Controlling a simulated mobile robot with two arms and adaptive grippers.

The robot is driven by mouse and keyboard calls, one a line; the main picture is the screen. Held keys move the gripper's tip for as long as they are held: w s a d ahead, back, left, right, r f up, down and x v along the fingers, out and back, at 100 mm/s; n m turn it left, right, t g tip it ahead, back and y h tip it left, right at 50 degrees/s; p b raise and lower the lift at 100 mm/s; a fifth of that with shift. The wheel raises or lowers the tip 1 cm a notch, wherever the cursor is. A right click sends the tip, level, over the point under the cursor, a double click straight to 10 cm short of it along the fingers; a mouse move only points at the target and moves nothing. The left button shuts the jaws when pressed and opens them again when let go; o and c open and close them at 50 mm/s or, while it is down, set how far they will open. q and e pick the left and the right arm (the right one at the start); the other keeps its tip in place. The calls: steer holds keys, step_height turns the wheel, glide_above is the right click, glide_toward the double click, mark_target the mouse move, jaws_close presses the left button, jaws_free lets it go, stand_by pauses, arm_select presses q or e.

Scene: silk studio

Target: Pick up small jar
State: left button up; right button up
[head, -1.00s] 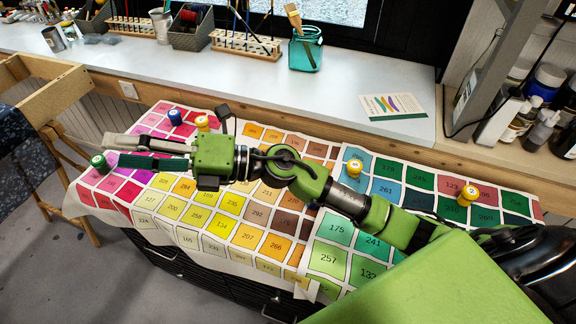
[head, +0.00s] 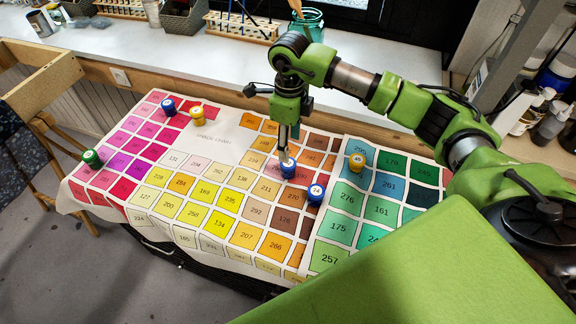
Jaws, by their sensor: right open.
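Several small jars with coloured lids stand on the colour chart cloth (head: 213,136). One blue jar (head: 288,171) stands directly below my right gripper (head: 285,154), which points straight down. The fingertips are at the top of this jar; I cannot tell whether they touch it. The right gripper is open. Another blue jar (head: 316,196), marked 14, stands close by at the lower right. A yellow jar (head: 357,163) is further right. A yellow jar (head: 197,116), a blue jar (head: 169,108) and a green jar (head: 92,159) are at the left. My left gripper is out of view.
A pale counter (head: 150,62) runs behind the cloth, with a teal glass jar (head: 309,28) and a brush rack (head: 240,30) on it. A wooden chair (head: 45,95) stands at the left. The middle of the cloth is free.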

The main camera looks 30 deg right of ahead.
mark_target(288, 165)
step_height(288, 165, down, 5)
steer(key=shift+r+p, duration=0.2)
steer(key=shift+p, duration=0.1)
steer(key=shift+a+f+p, duration=0.2)
steer(key=shift+f+p, duration=0.7)
steer(key=shift+f, duration=1.75)
steer(key=c, duration=1.2)
